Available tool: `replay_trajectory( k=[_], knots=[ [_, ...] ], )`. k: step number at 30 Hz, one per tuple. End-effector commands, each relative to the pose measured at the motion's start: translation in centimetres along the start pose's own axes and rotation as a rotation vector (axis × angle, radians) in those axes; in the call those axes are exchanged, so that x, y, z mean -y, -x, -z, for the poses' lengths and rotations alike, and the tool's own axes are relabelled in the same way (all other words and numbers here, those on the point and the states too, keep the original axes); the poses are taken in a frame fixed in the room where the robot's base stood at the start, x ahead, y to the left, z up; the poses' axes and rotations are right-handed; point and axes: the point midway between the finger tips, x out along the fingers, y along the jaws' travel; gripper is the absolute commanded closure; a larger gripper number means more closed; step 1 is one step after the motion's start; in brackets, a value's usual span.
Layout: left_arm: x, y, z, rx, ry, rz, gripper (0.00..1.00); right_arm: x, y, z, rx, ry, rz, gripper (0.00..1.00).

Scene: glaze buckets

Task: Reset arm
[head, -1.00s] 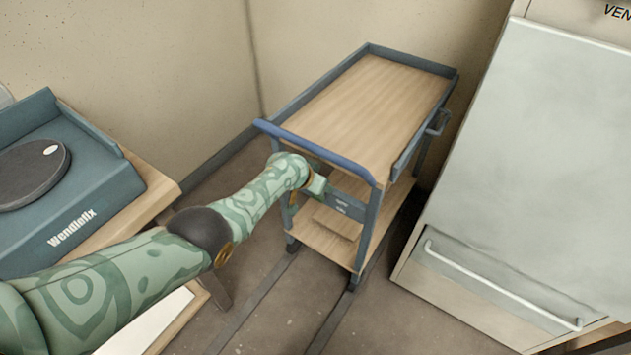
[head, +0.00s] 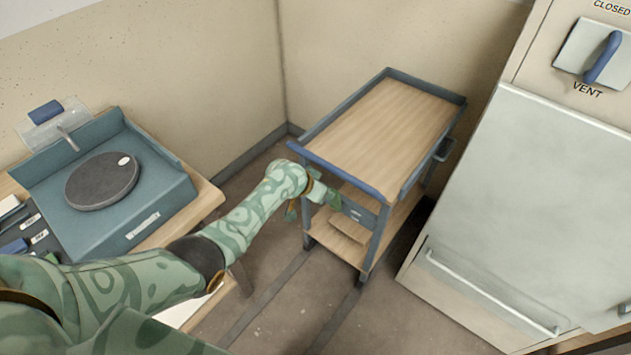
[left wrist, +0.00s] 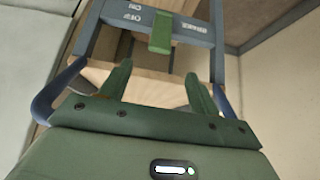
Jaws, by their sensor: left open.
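My left arm reaches from the left toward the blue-grey cart (head: 388,194) with its wood top. My left gripper (head: 312,204) is in front of the cart's near end, below the blue handle bar (head: 338,172). In the left wrist view its two green fingers (left wrist: 158,88) are spread apart with nothing between them. Beyond the fingertips is the cart's end panel (left wrist: 190,25), marked BRAKE, OFF and ON. A green brake lever (left wrist: 161,32) sits on the panel, apart from the fingers. My right gripper is not in view.
A teal bench unit with a dark round wheel (head: 102,181) stands on a wooden table at left. A large pale cabinet (head: 540,190) with a bar handle and a VENT lever (head: 602,58) stands at right. Floor rails (head: 262,300) run up to the cart.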

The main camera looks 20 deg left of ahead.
Motion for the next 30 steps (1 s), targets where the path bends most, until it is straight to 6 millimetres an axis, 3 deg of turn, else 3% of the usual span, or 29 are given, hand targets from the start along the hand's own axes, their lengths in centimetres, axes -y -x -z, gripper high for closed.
replay_trajectory(
  k=[19, 23, 26, 30],
  knots=[
    [0.0, 0.5, 0.1, -0.008, 0.010, 0.001, 0.38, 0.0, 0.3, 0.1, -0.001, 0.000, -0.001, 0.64],
    [1.5, 0.1, 0.6, -0.085, 0.041, 0.070, 0.38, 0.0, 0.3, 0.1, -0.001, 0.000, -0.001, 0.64],
    [1.5, -1.6, -6.8, -0.053, 0.053, 0.124, 0.38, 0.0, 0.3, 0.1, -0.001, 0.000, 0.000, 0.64],
    [-0.3, -2.5, -19.4, 0.047, 0.048, 0.147, 0.38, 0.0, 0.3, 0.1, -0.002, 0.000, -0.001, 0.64]
  ],
)
